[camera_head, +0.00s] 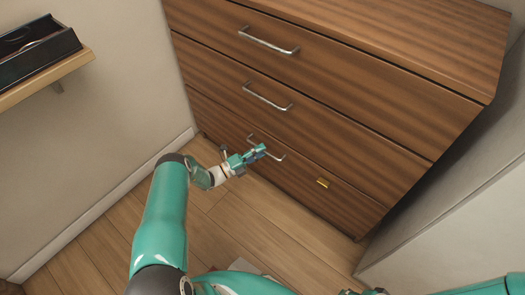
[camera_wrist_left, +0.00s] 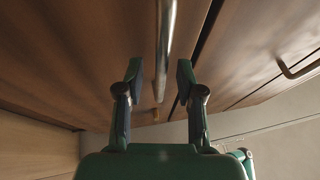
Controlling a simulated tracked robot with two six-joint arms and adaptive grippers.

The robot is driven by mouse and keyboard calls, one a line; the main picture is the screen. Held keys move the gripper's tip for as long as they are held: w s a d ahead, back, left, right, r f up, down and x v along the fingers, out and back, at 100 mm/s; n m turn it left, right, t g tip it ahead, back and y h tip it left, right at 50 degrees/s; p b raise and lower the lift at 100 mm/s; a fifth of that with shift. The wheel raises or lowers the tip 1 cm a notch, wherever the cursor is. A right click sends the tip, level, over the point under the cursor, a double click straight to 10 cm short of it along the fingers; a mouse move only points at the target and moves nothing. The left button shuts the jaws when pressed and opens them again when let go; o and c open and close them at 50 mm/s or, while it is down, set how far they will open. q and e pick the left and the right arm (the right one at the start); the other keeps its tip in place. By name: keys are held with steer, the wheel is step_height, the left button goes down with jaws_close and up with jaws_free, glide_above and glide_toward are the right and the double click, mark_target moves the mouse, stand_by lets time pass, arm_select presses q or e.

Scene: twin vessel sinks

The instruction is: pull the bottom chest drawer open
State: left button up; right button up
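The wooden chest has a bottom drawer (camera_head: 345,205) whose front looks flush with the drawers above. Its silver bar handle (camera_head: 276,156) is partly hidden by my left gripper (camera_head: 260,153). In the left wrist view, my left gripper (camera_wrist_left: 160,78) is open, with one finger on each side of the handle bar (camera_wrist_left: 167,40). I see a gap between the bar and each finger; contact does not show. A small brass piece (camera_head: 323,183) sits on the drawer front, right of the handle. My right gripper (camera_head: 371,291) is barely visible at the bottom edge; its fingers cannot be made out.
The middle drawer handle (camera_head: 267,97) and top drawer handle (camera_head: 268,41) are above. A wall shelf (camera_head: 75,64) holding a black tray (camera_head: 35,50) is at left. A pale wall stands right of the chest. Wooden floor (camera_head: 220,225) in front of the drawer is mostly clear.

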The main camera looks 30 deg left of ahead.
arm_select(q)
steer(key=shift+w+d+r, duration=0.1)
steer(key=shift+w+d, duration=0.2)
steer(key=shift+w, duration=0.25)
jaws_close()
